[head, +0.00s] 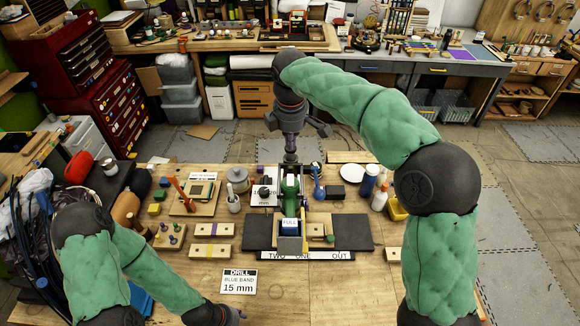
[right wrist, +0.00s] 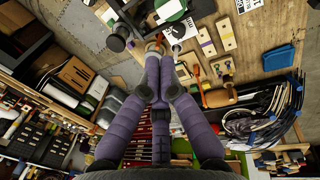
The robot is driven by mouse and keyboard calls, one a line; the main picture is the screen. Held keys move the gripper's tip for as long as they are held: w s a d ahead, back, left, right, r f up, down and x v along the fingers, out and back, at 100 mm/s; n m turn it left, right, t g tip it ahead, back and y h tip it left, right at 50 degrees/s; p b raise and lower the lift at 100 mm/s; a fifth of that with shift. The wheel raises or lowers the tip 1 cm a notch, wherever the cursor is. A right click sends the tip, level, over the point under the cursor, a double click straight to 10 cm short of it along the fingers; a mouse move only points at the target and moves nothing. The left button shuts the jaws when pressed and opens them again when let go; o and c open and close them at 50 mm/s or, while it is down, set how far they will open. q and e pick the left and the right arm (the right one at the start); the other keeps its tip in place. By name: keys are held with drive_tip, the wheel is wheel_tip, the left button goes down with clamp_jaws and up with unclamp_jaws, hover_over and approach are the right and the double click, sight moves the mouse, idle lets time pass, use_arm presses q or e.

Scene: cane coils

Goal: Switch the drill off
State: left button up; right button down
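The drill appears to be the green machine (head: 291,186) at the middle of the bench; it also shows at the top of the right wrist view (right wrist: 172,10). A blue block marked FULL (head: 290,226) is at its front. My right gripper (head: 290,156) points down just behind and above the green machine. In the right wrist view its purple fingers (right wrist: 156,48) come together at the tips; I see nothing clearly held. Whether the tips touch the machine, I cannot tell. No switch can be made out.
A white sign reading DRILL, BLUE BAND, 15 mm (head: 239,282) lies at the front. A strip reading TWO, ONE, OUT (head: 306,255) lies before the machine. Wooden blocks (head: 212,230) and a grey pot (head: 238,180) are left; bottles (head: 370,180) are right. The front right is mostly bare.

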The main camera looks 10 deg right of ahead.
sight(290, 177)
drive_tip(key=shift+f, duration=0.15)
use_arm(q)
drive_tip(key=shift+r+p, duration=0.75)
use_arm(e)
drive_tip(key=f, duration=0.4)
drive_tip(key=w+f, duration=0.1)
drive_tip(key=f, duration=0.4)
drive_tip(key=w+f, duration=0.1)
drive_tip(key=f, duration=0.3)
drive_tip(key=shift+w+d+f, duration=0.2)
drive_tip(key=shift+f, duration=0.1)
use_arm(q)
drive_tip(key=shift+f, duration=0.15)
use_arm(e)
drive_tip(key=shift+w+f, duration=0.25)
drive_tip(key=shift+f, duration=0.25)
drive_tip(key=shift+s+r, duration=0.1)
drive_tip(key=shift+s, duration=0.1)
use_arm(q)
drive_tip(key=shift+f, duration=0.1)
use_arm(e)
drive_tip(key=shift+s+a+r, duration=0.1)
drive_tip(key=shift+s+r, duration=0.1)
drive_tip(key=shift+s, duration=0.45)
drive_tip(key=shift+w, duration=0.1)
